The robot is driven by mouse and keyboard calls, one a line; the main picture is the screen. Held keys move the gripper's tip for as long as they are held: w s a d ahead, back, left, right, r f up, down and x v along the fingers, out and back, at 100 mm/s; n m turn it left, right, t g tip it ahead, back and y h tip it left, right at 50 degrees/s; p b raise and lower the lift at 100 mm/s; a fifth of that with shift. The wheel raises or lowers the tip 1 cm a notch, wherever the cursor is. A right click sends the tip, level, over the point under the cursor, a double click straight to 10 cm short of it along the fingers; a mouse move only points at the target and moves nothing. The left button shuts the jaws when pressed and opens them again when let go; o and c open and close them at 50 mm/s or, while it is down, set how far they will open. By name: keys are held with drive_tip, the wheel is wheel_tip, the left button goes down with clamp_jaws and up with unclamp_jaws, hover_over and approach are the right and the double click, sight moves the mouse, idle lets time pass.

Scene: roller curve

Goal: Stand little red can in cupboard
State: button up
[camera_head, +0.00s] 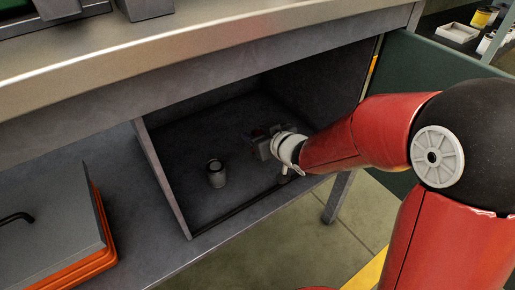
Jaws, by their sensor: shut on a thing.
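The open cupboard (162,178) is a dark grey compartment under the workbench. My gripper (258,140) is inside it, toward the back right, reaching in from the right. It is shut on the little red can (258,132), of which only a small dark red patch shows between and behind the fingers. The can is at or near the cupboard floor; I cannot tell whether it touches it, or whether it is upright.
A small grey can (217,176) stands upright on the cupboard floor, left of my gripper. The green door (415,75) is open at the right. The metal bench top (220,50) overhangs the opening. A grey and orange case (60,225) lies at the left.

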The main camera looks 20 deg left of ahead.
drive_tip(key=shift+f+b, duration=0.6)
drive_tip(key=shift+f, duration=1.45)
drive_tip(key=shift+f, duration=0.2)
drive_tip(key=o, duration=1.2)
drive_tip(key=shift+c, duration=0.2)
drive_tip(key=shift+r, duration=0.1)
drive_tip(key=shift+s+d+r, duration=0.1)
drive_tip(key=shift+d+r, duration=0.05)
drive_tip(key=shift+r, duration=0.05)
drive_tip(key=v, duration=0.9)
drive_tip(key=shift+s+d, duration=0.2)
drive_tip(key=shift+b+v, duration=0.4)
drive_tip(key=shift+v, duration=0.65)
